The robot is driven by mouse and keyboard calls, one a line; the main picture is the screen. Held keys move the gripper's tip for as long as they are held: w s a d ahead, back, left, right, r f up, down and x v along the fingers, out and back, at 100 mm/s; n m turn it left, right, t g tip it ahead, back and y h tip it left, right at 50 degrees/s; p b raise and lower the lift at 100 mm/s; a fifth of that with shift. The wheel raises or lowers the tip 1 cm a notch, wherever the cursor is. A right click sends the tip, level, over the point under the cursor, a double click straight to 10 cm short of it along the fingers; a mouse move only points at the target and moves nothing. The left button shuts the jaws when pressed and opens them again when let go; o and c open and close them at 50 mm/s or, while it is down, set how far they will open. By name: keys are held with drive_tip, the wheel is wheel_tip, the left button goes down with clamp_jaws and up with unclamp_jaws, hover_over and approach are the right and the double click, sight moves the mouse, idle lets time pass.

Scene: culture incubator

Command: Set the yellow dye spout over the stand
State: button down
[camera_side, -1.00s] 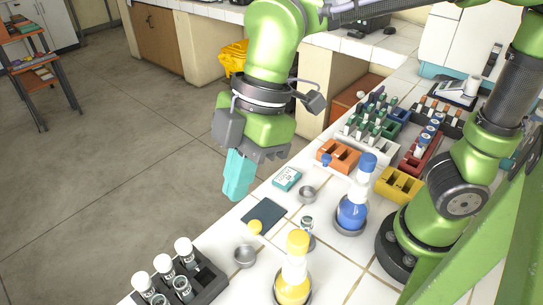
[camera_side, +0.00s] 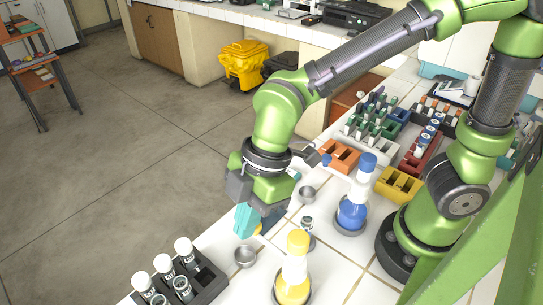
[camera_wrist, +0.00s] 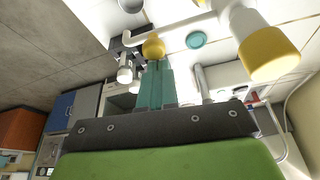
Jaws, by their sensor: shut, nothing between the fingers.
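The yellow dye bottle (camera_side: 294,272) stands upright at the front, with a white neck and a yellow cap. Its cap also shows in the wrist view (camera_wrist: 268,54). A white spout pipe (camera_wrist: 180,30) runs from its side, with a yellow knob (camera_wrist: 153,47) at or near the end. My gripper (camera_side: 243,222) is shut and empty, its teal fingers pointing down beside the knob. In the wrist view the fingertips (camera_wrist: 157,64) lie just short of the knob; I cannot tell if they touch. A small vial (camera_side: 307,223) stands near the bottle, apparently on a round stand, partly hidden.
A blue dye bottle (camera_side: 352,212) stands behind. Metal dishes sit at the front (camera_side: 245,257) and farther back (camera_side: 307,194). A dark rack (camera_side: 208,280) of white-capped tubes is at front left.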

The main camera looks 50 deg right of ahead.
drive_tip(key=shift+d, duration=0.15)
drive_tip(key=s+d+m+t+h, duration=0.3)
drive_tip(key=d+m, duration=0.6)
drive_tip(key=m, duration=0.4)
drive_tip(key=shift+s+m, duration=0.3)
drive_tip(key=shift+s, duration=0.15)
drive_tip(key=shift+s+f, duration=0.1)
idle(0.7)
drive_tip(key=w+a+r, duration=0.1)
drive_tip(key=w+r, duration=0.1)
drive_tip(key=w, duration=0.2)
drive_tip(key=v, duration=0.9)
drive_tip(key=shift+s, duration=0.25)
